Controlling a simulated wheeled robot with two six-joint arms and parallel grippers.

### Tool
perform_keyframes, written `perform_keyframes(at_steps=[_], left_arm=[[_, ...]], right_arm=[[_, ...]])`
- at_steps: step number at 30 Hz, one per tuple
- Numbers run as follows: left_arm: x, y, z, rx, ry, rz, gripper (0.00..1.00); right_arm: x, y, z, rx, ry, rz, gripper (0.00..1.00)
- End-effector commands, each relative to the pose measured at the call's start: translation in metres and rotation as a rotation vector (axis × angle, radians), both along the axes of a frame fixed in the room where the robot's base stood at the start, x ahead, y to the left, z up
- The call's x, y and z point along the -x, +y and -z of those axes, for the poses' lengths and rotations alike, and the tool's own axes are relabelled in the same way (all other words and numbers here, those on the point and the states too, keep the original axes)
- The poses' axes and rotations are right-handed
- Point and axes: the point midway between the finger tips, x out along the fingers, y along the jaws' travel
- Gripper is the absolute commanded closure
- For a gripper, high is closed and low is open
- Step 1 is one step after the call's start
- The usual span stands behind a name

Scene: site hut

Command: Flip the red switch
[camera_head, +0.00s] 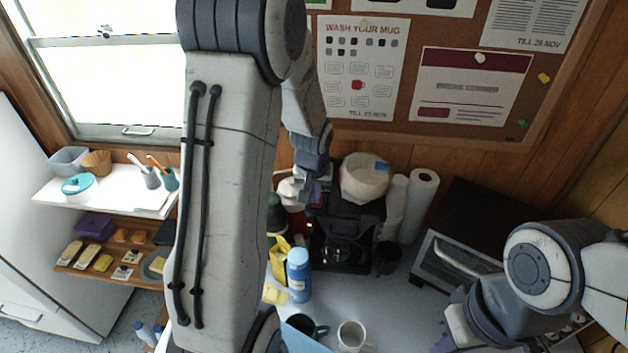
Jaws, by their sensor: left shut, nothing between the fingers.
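A black coffee maker (346,212) with a glass jug (343,249) stands on the counter against the wall. A tiny reddish spot (309,226) shows on its left front edge; it is too small to tell whether it is the red switch or which way it is set. My left gripper (312,196) is shut and empty at the upper left of the coffee maker, pointing down; I cannot tell whether it touches it. My left arm hides the area left of it. Of my right arm, the links show at the lower right; its fingers are not seen.
A blue bottle (299,275), a yellow packet (279,259), a dark mug (305,328) and a white mug (352,337) stand in front. A black cup (388,257), paper rolls (418,205) and a toaster oven (480,240) are to the right. Counter between them is clear.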

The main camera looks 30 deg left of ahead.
Motion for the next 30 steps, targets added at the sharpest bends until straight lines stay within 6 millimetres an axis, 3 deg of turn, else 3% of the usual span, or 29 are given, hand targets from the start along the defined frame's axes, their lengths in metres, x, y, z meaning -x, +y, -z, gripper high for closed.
perform_keyframes(at_steps=[7, 9, 15, 21, 30], left_arm=[[0.000, -0.004, -0.051, -0.003, -0.012, 0.004, 1.00], [0.005, -0.005, -0.056, -0.004, -0.020, 0.001, 1.00], [0.018, -0.010, -0.097, -0.004, -0.022, 0.000, 1.00], [0.028, -0.014, -0.124, -0.004, -0.018, 0.002, 1.00], [0.031, -0.016, -0.134, -0.003, -0.015, 0.002, 1.00]], right_arm=[[0.000, 0.000, -0.038, 0.000, -0.001, -0.006, 1.00], [0.000, 0.000, -0.021, -0.001, -0.001, -0.005, 1.00], [0.000, 0.000, -0.011, 0.001, 0.001, -0.003, 1.00], [0.000, 0.000, -0.007, 0.000, 0.000, -0.001, 1.00], [0.000, 0.000, -0.006, 0.000, 0.000, -0.001, 1.00]])
